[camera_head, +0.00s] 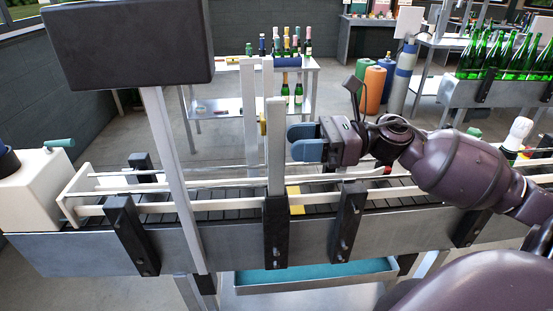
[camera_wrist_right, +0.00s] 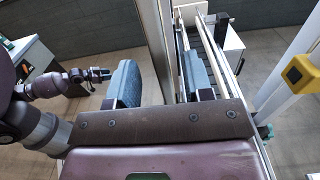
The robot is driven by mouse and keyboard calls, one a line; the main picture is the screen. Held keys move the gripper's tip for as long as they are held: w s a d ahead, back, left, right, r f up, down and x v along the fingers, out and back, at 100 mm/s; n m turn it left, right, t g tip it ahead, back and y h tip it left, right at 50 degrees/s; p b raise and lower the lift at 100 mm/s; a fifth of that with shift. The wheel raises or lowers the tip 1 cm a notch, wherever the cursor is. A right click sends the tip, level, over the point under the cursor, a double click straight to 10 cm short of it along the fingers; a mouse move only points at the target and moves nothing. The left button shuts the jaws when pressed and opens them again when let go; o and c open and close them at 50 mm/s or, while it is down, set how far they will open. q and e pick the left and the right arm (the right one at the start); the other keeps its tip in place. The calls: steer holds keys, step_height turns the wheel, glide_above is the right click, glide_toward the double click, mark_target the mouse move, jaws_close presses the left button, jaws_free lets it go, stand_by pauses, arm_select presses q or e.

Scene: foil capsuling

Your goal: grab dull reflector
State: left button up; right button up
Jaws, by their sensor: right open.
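My right gripper (camera_head: 300,141) is open, with two blue finger pads apart and nothing between them. It is above the conveyor, just right of the pale upright posts. In the right wrist view my right gripper (camera_wrist_right: 160,77) also shows empty. A small yellow-housed unit (camera_head: 263,123) is on a post left of the fingers. A yellow unit with a dark face (camera_wrist_right: 299,70) is at the right of the wrist view, outside the fingers. I cannot tell whether either is the dull reflector. My left gripper (camera_wrist_right: 98,74) seems to show small at the left of the wrist view.
The conveyor (camera_head: 228,241) with side rails runs across below. A dark box (camera_head: 128,45) on a pole stands at front left. Green bottles (camera_head: 498,55) stand at the right. A teal-lined tray (camera_head: 315,278) is under the conveyor. Posts stand close to my right gripper.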

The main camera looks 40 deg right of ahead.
mark_target(276, 144)
steer(key=shift+p+x, duration=0.3)
steer(key=shift+x, duration=1.95)
steer(key=shift+f, duration=0.1)
steer(key=shift+c, duration=0.2)
jaws_close()
